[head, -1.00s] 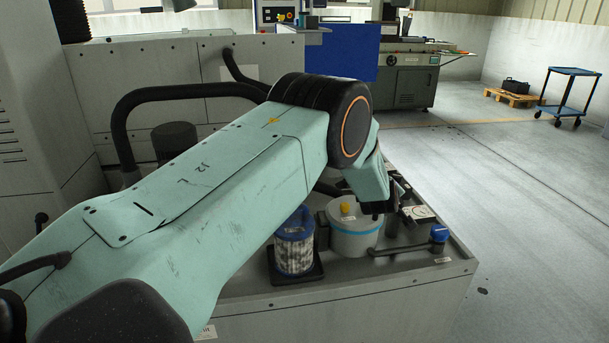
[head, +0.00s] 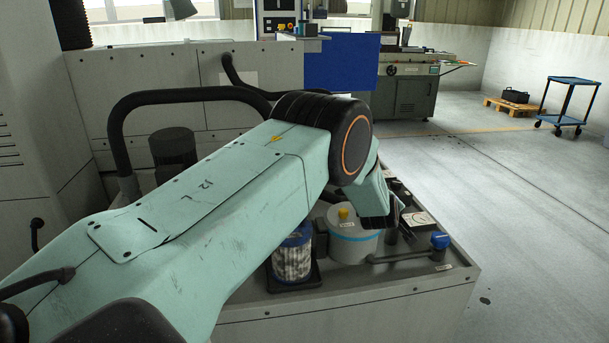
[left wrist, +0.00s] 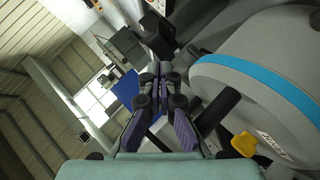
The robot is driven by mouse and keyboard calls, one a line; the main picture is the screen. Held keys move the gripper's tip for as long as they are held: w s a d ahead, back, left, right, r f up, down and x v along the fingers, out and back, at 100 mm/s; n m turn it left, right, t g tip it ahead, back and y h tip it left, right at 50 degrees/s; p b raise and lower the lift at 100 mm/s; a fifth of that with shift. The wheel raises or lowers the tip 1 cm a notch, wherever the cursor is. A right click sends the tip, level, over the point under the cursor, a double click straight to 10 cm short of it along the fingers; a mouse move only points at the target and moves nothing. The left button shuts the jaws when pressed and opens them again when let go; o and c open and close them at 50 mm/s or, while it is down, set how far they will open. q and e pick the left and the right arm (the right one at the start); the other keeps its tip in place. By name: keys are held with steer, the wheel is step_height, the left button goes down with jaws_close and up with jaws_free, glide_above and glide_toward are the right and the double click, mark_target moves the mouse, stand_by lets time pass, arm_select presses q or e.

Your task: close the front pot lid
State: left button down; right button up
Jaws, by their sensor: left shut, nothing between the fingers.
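The pale pot (head: 352,249) with a light blue band stands on the grey cabinet top, partly hidden behind my left arm in the head view. Its lid carries a yellow knob (head: 343,213) and a small label. I cannot tell whether the lid is fully seated. In the left wrist view the pot (left wrist: 250,65) fills the right side, with the blue band and yellow knob (left wrist: 243,145) close by. My left gripper (left wrist: 160,78) is shut and empty, beside the pot and apart from the knob. In the head view its fingers are at the pot's right. My right gripper is out of view.
A clear canister with blue trim (head: 292,256) stands on a black base left of the pot. A dark lever with a blue knob (head: 440,240) lies to the right. A grey cabinet top (head: 330,290) has a bare front edge.

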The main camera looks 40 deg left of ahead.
arm_select(q)
steer(key=s+d+r+p, duration=0.2)
steer(key=d+r, duration=0.1)
steer(key=r, duration=0.3)
steer(key=s+d+r+p, duration=0.2)
steer(key=s+r+p, duration=0.1)
steer(key=r, duration=0.2)
steer(key=s+f+m+g+h, duration=0.1)
steer(key=s+f+m+g, duration=0.3)
steer(key=s+f, duration=0.6)
steer(key=s+f+m+g+h, duration=0.1)
steer(key=s+f+m, duration=0.65)
steer(key=s, duration=0.55)
steer(key=s+d+f+m+g, duration=0.1)
steer(key=s+f+g, duration=0.2)
steer(key=s, duration=1.2)
steer(key=s+d+f+m+g+h, duration=0.1)
steer(key=s+f+g, duration=0.2)
steer(key=s, duration=1.2)
steer(key=shift+d+f+g, duration=0.35)
steer(key=shift+g, duration=0.05)
